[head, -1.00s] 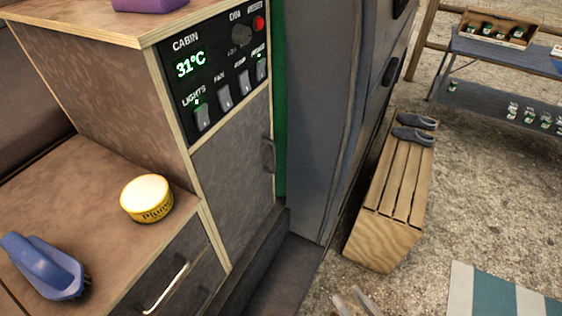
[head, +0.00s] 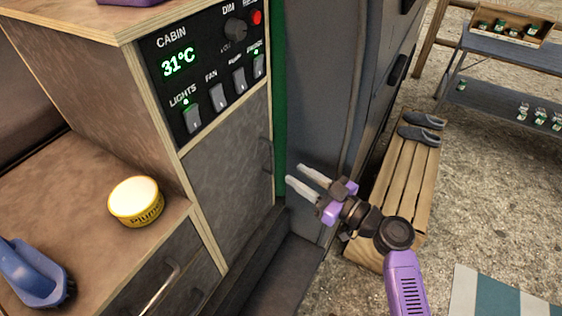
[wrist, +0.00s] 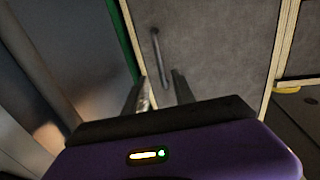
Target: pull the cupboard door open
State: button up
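The cupboard door (head: 230,175) is a grey panel below the cabin switch panel, and it is shut. Its dark vertical handle (head: 266,155) sits near the door's right edge. In the wrist view the door (wrist: 215,60) fills the middle and the handle (wrist: 157,57) stands just beyond my fingertips. My gripper (head: 299,180) is open and empty, to the right of the door and a little below the handle in the head view. Its two pale fingers point left toward the door. In the wrist view the fingers (wrist: 159,85) are apart, with the handle roughly in line with the gap, not between them.
The switch panel (head: 205,70) is above the door. A drawer with a metal handle (head: 168,287), a yellow tub (head: 136,202) and a blue brush (head: 33,275) are at left. A slatted wooden crate (head: 408,190) with shoes stands right, behind my arm.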

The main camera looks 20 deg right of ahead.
aim_at(273, 160)
jog(key=p+x, duration=0.1)
jog(key=x, duration=0.6)
jog(key=shift+a+p, duration=0.1)
jog(key=shift+p, duration=0.3)
grip_shut()
jog(key=shift+a, duration=0.1)
dwell(0.9)
